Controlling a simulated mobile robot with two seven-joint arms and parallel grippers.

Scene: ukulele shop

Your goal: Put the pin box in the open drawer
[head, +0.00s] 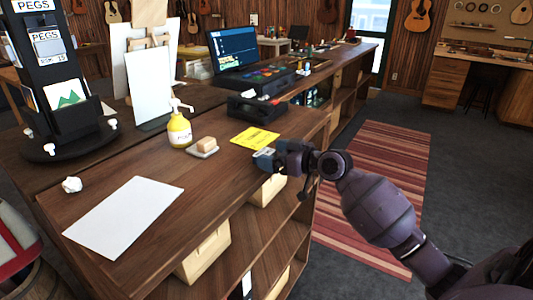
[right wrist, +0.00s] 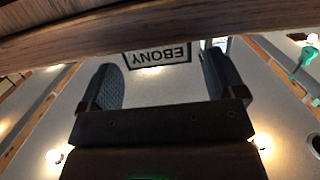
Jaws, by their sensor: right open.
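My right gripper (head: 265,158) is at the counter's right edge, beside the yellow card. In the right wrist view its two fingers (right wrist: 165,88) are spread apart with nothing held between them. A small blue-grey patch shows at its tip in the head view; I cannot tell whether it is a finger or a small box. No pin box can be made out for certain. Pale wooden bins or drawers (head: 204,252) sit in the shelving under the counter top; I cannot tell whether one is open. My left gripper is not in view.
The wooden counter (head: 205,205) holds a white sheet (head: 125,217), a yellow bottle (head: 179,130), a soap dish (head: 202,152), a yellow card (head: 255,137), a black box (head: 257,107) and a black PEGS rack (head: 50,75). A striped rug (head: 385,165) covers clear floor at right.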

